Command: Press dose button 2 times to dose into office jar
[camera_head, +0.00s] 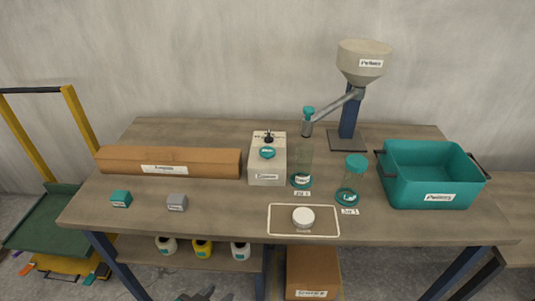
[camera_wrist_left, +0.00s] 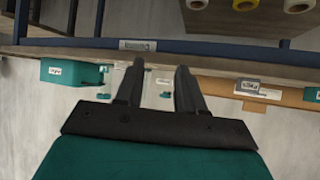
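A pale control box (camera_head: 266,177) stands mid-table with a round teal button (camera_head: 267,152) on its sloped top and a small black knob behind it. A clear jar (camera_head: 303,165) with a teal ring at its foot stands under the hopper's spout (camera_head: 307,124). A second clear jar (camera_head: 350,182) with a teal lid stands in front of it to the right. Their labels are too small to read, so I cannot tell which is the office jar. My left gripper (camera_wrist_left: 160,66) is open and empty in the left wrist view, away from the box. My right gripper is not in view.
A beige hopper (camera_head: 365,55) on a blue post stands at the back. A teal bin (camera_head: 438,198) is at the right. A long brown box (camera_head: 170,162), small teal (camera_head: 120,198) and grey (camera_head: 177,202) blocks lie left. A tray (camera_head: 285,225) with a white disc is in front.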

